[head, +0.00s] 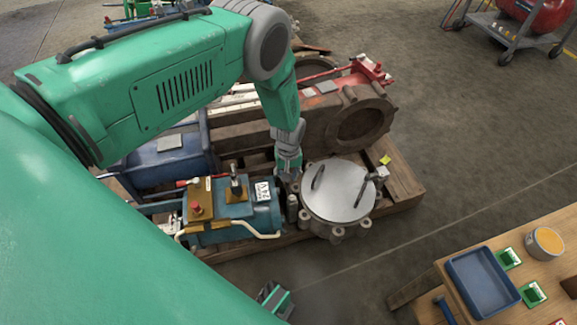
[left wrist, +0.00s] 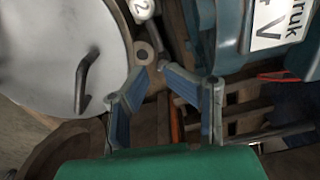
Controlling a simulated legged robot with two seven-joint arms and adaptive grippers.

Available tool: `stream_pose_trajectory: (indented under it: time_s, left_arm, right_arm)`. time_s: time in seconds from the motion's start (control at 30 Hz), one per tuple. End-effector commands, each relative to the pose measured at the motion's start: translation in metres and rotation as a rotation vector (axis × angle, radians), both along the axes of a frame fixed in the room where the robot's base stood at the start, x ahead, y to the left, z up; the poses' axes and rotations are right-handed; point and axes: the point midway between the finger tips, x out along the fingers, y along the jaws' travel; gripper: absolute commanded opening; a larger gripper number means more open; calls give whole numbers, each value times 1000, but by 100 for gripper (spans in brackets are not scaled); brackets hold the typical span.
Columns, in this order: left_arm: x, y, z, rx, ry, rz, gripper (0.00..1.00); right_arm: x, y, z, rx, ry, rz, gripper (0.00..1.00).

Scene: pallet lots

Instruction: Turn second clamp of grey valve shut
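The grey valve (head: 345,185) has a round pale lid with a curved handle and bolt lugs around its rim. The lid also shows in the left wrist view (left wrist: 45,55). A white tag marked 2 (left wrist: 143,9) sits at the lid's edge, beside a round washer-like end (left wrist: 146,52) and a dark rod. My left gripper (head: 289,172) is over the valve's left edge, next to the blue motor. In the left wrist view its fingers (left wrist: 152,72) are apart with nothing between them. A green and dark part of mine (head: 275,298), perhaps the right gripper, shows at the bottom; its fingers are unclear.
A blue motor (head: 245,208) with a white label stands close on the left. A rusty flanged casting (head: 365,122) lies behind, on the wooden pallet (head: 402,180). A wooden table (head: 445,280) with a blue tray (head: 482,282) stands at lower right. The floor between is clear.

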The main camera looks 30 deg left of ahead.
Motion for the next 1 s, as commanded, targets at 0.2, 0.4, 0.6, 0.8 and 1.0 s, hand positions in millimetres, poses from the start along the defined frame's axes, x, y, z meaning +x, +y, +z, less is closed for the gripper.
stream_pose_trajectory:
  time_s: [0.2, 0.4, 0.6, 0.8, 1.0]
  left_arm:
    - [1, 0, 18, 0, -1, 0, 22]
    - [1, 0, 32, 1, -2, 0, 22]
    - [1, 0, 46, 0, -1, 0, 22]
    - [1, 0, 60, 0, -3, 0, 22]
    - [1, 0, 75, 0, -3, 0, 22]
  right_arm:
    - [0, 0, 14, 0, 0, 0, 26]
    - [0, 0, 25, 0, 0, 0, 26]
    - [0, 0, 35, 0, 0, 0, 26]
    - [0, 0, 46, 0, 0, 0, 26]
    - [0, 0, 56, 0, 0, 0, 26]
